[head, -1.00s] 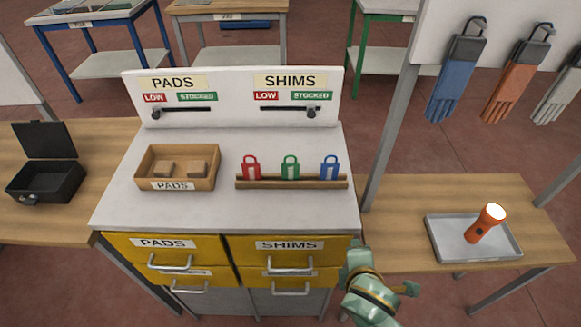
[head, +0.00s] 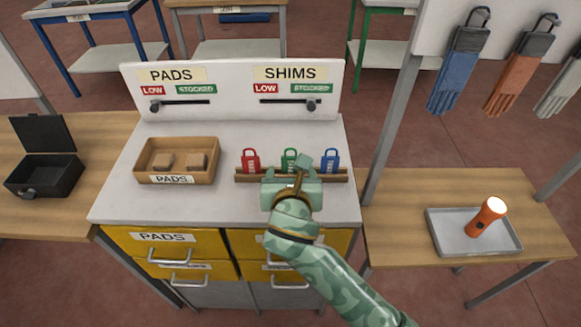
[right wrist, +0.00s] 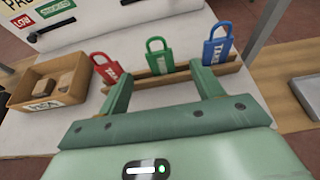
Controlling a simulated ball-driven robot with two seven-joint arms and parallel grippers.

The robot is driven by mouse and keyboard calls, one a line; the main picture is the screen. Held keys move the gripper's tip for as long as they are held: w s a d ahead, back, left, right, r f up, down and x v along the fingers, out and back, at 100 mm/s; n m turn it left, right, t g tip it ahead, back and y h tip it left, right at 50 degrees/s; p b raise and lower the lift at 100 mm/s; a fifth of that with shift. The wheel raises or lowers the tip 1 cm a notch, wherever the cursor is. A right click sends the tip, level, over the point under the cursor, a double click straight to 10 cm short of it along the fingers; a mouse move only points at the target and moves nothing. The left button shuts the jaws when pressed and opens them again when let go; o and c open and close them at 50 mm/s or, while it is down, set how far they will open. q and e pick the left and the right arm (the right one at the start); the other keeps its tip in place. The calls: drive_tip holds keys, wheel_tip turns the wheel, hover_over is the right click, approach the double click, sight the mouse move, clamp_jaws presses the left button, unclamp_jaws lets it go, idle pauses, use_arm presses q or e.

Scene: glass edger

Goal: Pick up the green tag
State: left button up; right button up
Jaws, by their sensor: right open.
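The green tag (head: 289,156) is padlock-shaped with a white label and stands upright in the wooden rack (head: 244,179), between the red tag (head: 250,161) and the blue tag (head: 330,160). My right gripper (head: 297,170) is just in front of the green tag and hides its lower part in the head view. In the right wrist view, the green tag (right wrist: 159,57) is centred ahead between the two open fingers (right wrist: 161,75). The jaws are empty; I cannot tell whether they touch it. My left gripper is not in view.
A wooden PADS box (head: 178,160) stands left of the rack on the grey worktop (head: 130,205). The backboard (head: 230,105) rises behind. Yellow drawers (head: 165,240) are below. A tray (head: 440,235) with an orange flashlight (head: 487,216) is on the right table; a black case (head: 45,175) is left.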

sight(291, 158)
drive_tip(key=b+x, duration=0.1)
drive_tip(key=x, duration=0.7)
drive_tip(key=shift+w+a+b, duration=0.1)
drive_tip(key=shift+w+b, duration=0.15)
drive_tip(key=shift+b, duration=0.15)
drive_tip(key=shift+s+r, duration=0.1)
drive_tip(key=c, duration=1)
